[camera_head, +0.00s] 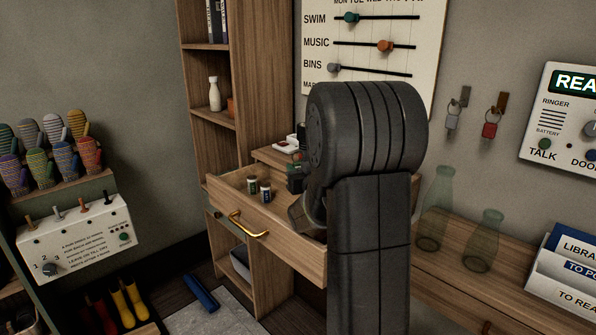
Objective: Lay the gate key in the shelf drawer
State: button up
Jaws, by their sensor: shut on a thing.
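The shelf drawer (283,245) is pulled open from the wooden shelf unit, with a brass handle (248,226) on its front. Two small dark bottles with pale caps (259,188) stand inside it. My arm rises in front of the drawer's right side and bends down behind itself. A grey part of it shows over the drawer's right end. My gripper and anything in it are hidden behind the arm. I cannot make out the gate key. A key with a grey tag (452,119) and one with a red tag (490,128) hang on wall hooks at right.
A dark greenish object (296,178) sits by the drawer's back right; I cannot tell what it is. Two glass bottles (436,207) stand on the bench at right, near a file rack (568,275). The drawer's left part has bare floor.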

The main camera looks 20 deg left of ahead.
jog(key=shift+d+f+b, duration=0.1)
jog(key=shift+f+b, duration=0.25)
jog(key=shift+f, duration=0.35)
jog(key=o, duration=1)
jog(key=shift+s+f, duration=0.1)
jog(key=shift+f, duration=0.05)
jog(key=shift+c, duration=0.2)
jog(key=shift+r+p, duration=0.8)
jog(key=shift+p, duration=0.15)
jog(key=v, duration=0.7)
jog(key=shift+r, duration=0.15)
jog(key=shift+d, duration=0.1)
